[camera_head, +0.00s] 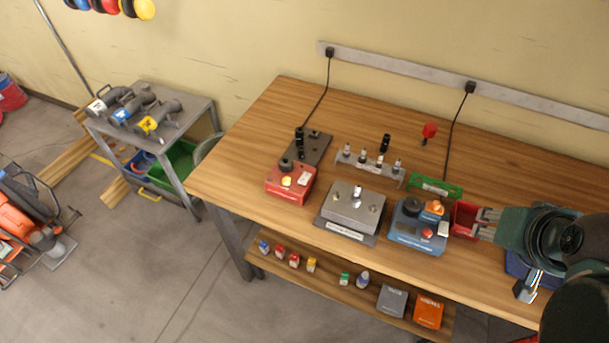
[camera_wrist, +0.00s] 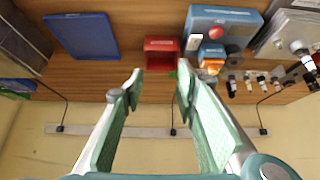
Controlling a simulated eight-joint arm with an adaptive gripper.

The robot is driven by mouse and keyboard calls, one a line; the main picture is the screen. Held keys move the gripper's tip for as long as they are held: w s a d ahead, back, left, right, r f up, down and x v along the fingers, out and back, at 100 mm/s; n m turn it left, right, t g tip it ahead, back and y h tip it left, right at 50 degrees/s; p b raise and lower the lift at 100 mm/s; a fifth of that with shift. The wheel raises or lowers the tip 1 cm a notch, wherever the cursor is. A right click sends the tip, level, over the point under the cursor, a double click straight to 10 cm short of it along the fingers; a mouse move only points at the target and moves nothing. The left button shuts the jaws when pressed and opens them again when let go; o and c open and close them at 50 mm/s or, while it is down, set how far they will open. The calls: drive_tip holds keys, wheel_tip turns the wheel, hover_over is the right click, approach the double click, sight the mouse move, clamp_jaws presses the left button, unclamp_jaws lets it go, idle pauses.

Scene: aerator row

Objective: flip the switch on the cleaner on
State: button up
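A blue box-shaped device (camera_head: 416,242) stands on the wooden bench, with a white switch-like part (camera_head: 443,229), a red button (camera_head: 426,233), a black knob and an orange piece on top. It also shows in the wrist view (camera_wrist: 240,18), with the white part (camera_wrist: 195,12) at its left end. Its label is too small to read, so I cannot confirm it is the cleaner, nor the switch position. My gripper (camera_head: 485,222) is open and empty, just right of this device; its spread fingers also show in the wrist view (camera_wrist: 159,82).
A red bin (camera_head: 463,219) sits between the device and my fingers. A blue tray (camera_wrist: 82,36) lies on the other side. A grey box (camera_head: 350,213) and red device (camera_head: 290,188) stand further left. Taps on a rack (camera_head: 366,165) stand behind. Bare bench lies behind my gripper.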

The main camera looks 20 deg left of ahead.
drive_tip(key=shift+w+a+r, duration=0.1)
drive_tip(key=shift+a+r, duration=0.05)
drive_tip(key=c, duration=0.7)
drive_tip(key=shift+w+a+r, duration=0.1)
drive_tip(key=shift+a+r, duration=0.05)
clamp_jaws()
drive_tip(key=w+a+r+n+g+y+p, duration=0.1)
drive_tip(key=w+a+r+n+g+p, duration=0.2)
drive_tip(key=a, duration=0.4)
drive_tip(key=w+a+r+n+p, duration=0.2)
drive_tip(key=a+n+p, duration=0.25)
drive_tip(key=a, duration=0.35)
drive_tip(key=w+a+r+n+g+y+p, duration=0.1)
drive_tip(key=w+a+r+n+g+p, duration=0.2)
drive_tip(key=a, duration=0.4)
drive_tip(key=s+a+f+n+g+h+p, duration=0.1)
drive_tip(key=a+n+p, duration=0.2)
drive_tip(key=a, duration=0.8)
drive_tip(key=s+a+f+n+g+h+p, duration=0.1)
drive_tip(key=a+n+p, duration=0.3)
drive_tip(key=a, duration=0.7)
drive_tip(key=shift+s+f+g+p, duration=0.45)
drive_tip(key=shift+f+p, duration=0.15)
drive_tip(key=shift+p, duration=0.8)
drive_tip(key=shift+n, duration=0.25)
